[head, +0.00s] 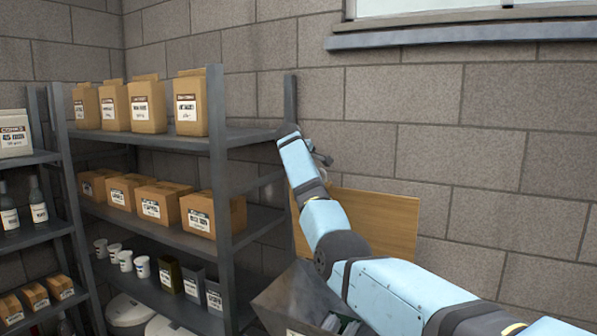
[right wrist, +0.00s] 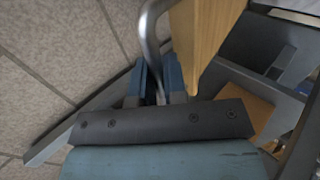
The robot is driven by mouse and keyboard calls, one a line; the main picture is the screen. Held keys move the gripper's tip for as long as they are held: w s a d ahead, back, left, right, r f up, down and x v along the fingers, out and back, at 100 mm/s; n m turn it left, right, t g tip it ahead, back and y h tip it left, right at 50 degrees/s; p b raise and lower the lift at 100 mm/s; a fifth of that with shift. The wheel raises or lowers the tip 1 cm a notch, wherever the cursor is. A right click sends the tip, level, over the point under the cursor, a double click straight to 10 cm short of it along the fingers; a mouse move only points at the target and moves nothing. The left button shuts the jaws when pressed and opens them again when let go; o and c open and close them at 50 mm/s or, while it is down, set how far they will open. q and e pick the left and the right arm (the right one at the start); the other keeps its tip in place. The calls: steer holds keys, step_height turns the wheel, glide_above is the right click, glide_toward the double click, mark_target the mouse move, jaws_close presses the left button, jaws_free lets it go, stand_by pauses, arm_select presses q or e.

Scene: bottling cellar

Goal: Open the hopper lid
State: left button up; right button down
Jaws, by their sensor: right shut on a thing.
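The hopper (head: 287,300) is a grey bin at the bottom centre of the head view, partly hidden by my right arm. Its wooden lid (head: 388,222) stands raised and tilted up near the block wall, behind my arm. In the right wrist view the lid (right wrist: 204,38) shows edge-on beside a curved metal handle (right wrist: 148,32). My right gripper (right wrist: 158,82) is shut on this handle. In the head view my right gripper (head: 322,160) is at the lid's upper left, mostly hidden behind my wrist. My left gripper is out of view.
A grey shelf rack (head: 219,190) with paper bags, cartons and cups stands left of the hopper, close to my right wrist. Another shelf (head: 45,232) with bottles is at the far left. The block wall (head: 480,170) is close behind the lid. Bottle-like items show inside the hopper.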

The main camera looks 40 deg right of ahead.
steer(key=shift+f, duration=0.2)
steer(key=c, duration=1.2)
jaws_free()
steer(key=shift+w+d, duration=0.1)
steer(key=shift+d, duration=0.1)
steer(key=shift+b+v, duration=2.05)
steer(key=shift+v, duration=4.85)
